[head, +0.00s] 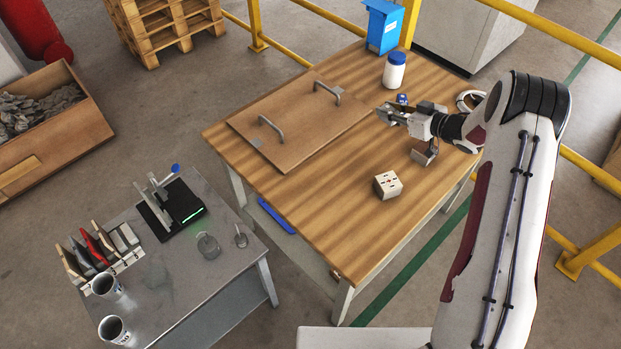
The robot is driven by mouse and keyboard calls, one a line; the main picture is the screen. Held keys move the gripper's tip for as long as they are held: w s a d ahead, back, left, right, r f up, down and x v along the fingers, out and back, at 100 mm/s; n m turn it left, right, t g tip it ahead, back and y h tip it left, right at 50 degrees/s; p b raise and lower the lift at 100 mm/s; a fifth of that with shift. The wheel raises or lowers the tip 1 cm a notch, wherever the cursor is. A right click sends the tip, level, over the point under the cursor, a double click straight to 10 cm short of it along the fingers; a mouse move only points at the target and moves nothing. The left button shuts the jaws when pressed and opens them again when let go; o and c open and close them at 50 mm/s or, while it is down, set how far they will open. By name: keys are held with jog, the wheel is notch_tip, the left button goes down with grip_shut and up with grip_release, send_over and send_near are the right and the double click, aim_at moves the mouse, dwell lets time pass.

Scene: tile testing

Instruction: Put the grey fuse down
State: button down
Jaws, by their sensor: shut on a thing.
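My gripper (387,113) is above the wooden table (330,225), near the right edge of a brown board. It is shut on a small grey thing at its fingertips, which I take to be the grey fuse (380,112). The fuse is small and largely covered by the fingers, so its shape and tilt are hard to tell. From this view I cannot tell how far it is above the table or board.
The brown board (300,120) has two metal handles. A white block with dark marks (387,185), a grey bracket-like piece (425,155), a blue-lidded white jar (394,72) and a small blue item (402,98) are around my gripper. The table's front is clear.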

jog(key=s+a+n+g+y, duration=0.1)
jog(key=s+a, duration=0.2)
jog(key=a, duration=0.5)
jog(key=s+a+n+g+y, duration=0.1)
jog(key=s+a, duration=0.2)
jog(key=a, duration=0.4)
jog(key=s+a+n+g+y, duration=0.1)
jog(key=s+a, duration=0.4)
jog(key=s, duration=0.2)
jog(key=s+a+n+g, duration=0.1)
jog(key=s+a+n, duration=0.1)
jog(key=s+a, duration=0.4)
jog(key=shift+s+g+y, duration=0.4)
jog(key=shift+s, duration=0.75)
jog(key=shift+f, duration=2.85)
jog(key=shift+f, duration=0.1)
jog(key=shift+f, duration=1.95)
